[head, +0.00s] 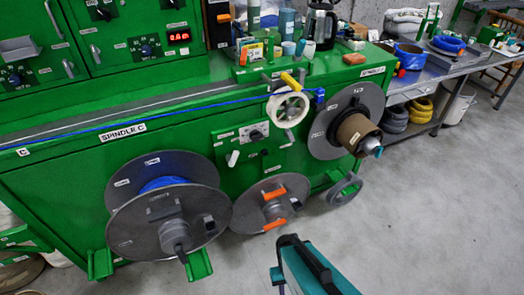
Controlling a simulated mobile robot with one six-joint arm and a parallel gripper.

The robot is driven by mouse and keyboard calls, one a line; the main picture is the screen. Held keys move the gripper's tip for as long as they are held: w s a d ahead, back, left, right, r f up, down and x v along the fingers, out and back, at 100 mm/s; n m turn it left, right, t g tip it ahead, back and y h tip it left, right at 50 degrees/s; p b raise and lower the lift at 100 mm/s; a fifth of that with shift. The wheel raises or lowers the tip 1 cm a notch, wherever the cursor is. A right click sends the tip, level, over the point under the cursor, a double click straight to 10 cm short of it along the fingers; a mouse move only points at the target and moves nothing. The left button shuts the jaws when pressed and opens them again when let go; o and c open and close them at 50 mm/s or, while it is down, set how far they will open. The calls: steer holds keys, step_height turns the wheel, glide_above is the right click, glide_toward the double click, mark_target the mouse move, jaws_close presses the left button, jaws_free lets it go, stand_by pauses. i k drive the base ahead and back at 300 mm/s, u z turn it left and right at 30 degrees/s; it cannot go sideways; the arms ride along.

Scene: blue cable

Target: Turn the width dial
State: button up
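Several dials show in the head view, and their labels are too small to read, so I cannot tell for sure which is the width dial. One dark dial (255,134) sits on a small panel on the green machine's front, between the spools. Another blue-black dial (146,50) is on the upper cabinet beside a red lit readout. A further dial (15,80) is at the far left. A teal and black part of my arm shows at the bottom centre, apart from the dials. No gripper fingers can be made out.
A large grey spool (125,215) and a reel with orange clamps (272,208) stick out in front of the machine. Another spool (325,125) is at right. A blue cable (150,115) runs along the top edge. The floor (430,220) at right is clear.

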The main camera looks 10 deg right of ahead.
mark_target(255, 136)
steer(key=z, duration=0.2)
steer(key=k, duration=0.55)
steer(key=u, duration=1.25)
steer(key=k, duration=0.55)
steer(key=u, duration=0.05)
steer(key=i, duration=0.5)
steer(key=u, duration=0.05)
